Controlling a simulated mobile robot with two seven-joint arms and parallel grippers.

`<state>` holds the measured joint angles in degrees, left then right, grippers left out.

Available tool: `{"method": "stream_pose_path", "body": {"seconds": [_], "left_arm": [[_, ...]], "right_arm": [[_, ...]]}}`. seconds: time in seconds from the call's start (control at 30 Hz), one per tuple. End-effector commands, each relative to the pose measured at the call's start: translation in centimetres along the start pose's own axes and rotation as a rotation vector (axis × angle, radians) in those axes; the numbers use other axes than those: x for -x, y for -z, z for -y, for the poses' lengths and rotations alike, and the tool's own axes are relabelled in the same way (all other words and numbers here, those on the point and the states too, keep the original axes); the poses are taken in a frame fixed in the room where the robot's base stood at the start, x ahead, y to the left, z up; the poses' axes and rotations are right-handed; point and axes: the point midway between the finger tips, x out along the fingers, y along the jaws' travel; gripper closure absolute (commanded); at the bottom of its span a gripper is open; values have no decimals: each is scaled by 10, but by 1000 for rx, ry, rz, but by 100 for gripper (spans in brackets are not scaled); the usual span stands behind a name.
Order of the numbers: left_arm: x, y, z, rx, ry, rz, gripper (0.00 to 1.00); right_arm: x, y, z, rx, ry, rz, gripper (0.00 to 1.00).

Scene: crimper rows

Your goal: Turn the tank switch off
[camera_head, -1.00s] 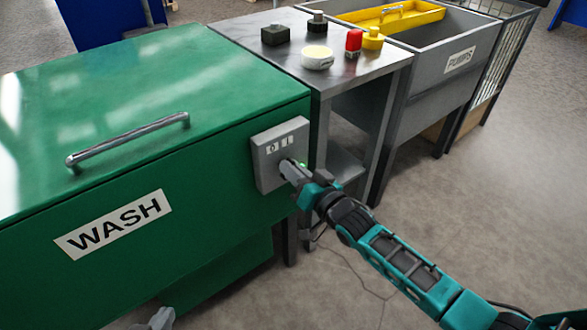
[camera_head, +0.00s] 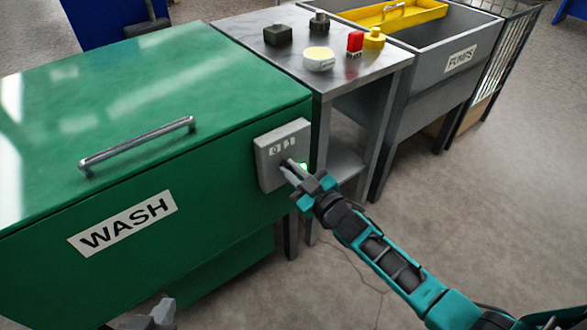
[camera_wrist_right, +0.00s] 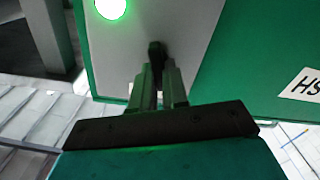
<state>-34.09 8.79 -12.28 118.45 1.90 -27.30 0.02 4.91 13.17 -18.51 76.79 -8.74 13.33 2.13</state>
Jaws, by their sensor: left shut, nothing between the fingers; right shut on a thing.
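The tank switch is a grey box (camera_head: 270,157) marked 0 and 1 on the front right of the green WASH tank (camera_head: 60,175). A green light (camera_head: 303,167) glows on the box, and it also shows in the right wrist view (camera_wrist_right: 110,8). My right gripper (camera_head: 290,168) is at the box, shut on the small dark switch lever (camera_wrist_right: 156,50). The fingers hide much of the lever in the head view, so its exact position is unclear. My left gripper (camera_head: 160,316) is shut and empty at the bottom edge, low in front of the tank.
The tank lid has a metal handle (camera_head: 137,144). To the right, a steel table (camera_head: 290,72) holds dark blocks, a round white-and-yellow item (camera_head: 319,60), a red item (camera_head: 355,42) and a yellow one (camera_head: 374,38). Beyond is a grey PUMPS bin (camera_head: 440,75). The floor at right is clear.

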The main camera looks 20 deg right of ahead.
Motion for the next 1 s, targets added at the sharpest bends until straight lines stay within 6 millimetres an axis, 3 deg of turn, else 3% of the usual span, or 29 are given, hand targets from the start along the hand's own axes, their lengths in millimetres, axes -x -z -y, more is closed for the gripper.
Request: {"method": "stream_pose_path", "body": {"seconds": [0.4, 0.9, 0.93, 1.0], "left_arm": [[1, 2, 0, 0, 0, -1, 100], [0, 5, -1, 5, 0, -6, 100], [0, 5, -1, 5, 0, -7, 100], [0, 5, -1, 5, 0, -7, 100]], "right_arm": [[0, -1, 2, 167, 1, 1, 100], [0, -1, 2, 186, 2, 1, 100], [0, -1, 2, 186, 2, 1, 84], [0, -1, 2, 185, 1, 1, 78]]}}
